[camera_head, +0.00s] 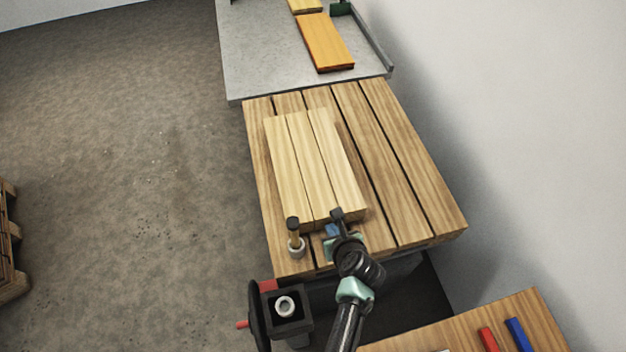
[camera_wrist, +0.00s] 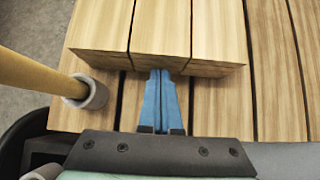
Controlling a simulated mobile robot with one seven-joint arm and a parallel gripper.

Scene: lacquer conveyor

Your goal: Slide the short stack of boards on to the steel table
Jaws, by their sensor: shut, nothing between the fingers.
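The short stack of boards (camera_head: 313,165) is pale wood, with several boards side by side, lying on a slatted wooden table. Its near end face shows in the wrist view (camera_wrist: 160,62). My gripper (camera_head: 333,229) is at the near end of the stack. Its blue fingers (camera_wrist: 160,75) are shut with nothing between them, and their tips are at the end face near the middle board; I cannot tell if they touch. The steel table (camera_head: 250,60) is grey and adjoins the far end of the slatted table.
The slatted table (camera_head: 385,160) has free room right of the stack. A wooden peg in a grey collar (camera_head: 297,248) stands left of my gripper. An orange board (camera_head: 325,42) lies on the steel table, with a raised edge (camera_head: 372,50) on the right. A wall runs along the right.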

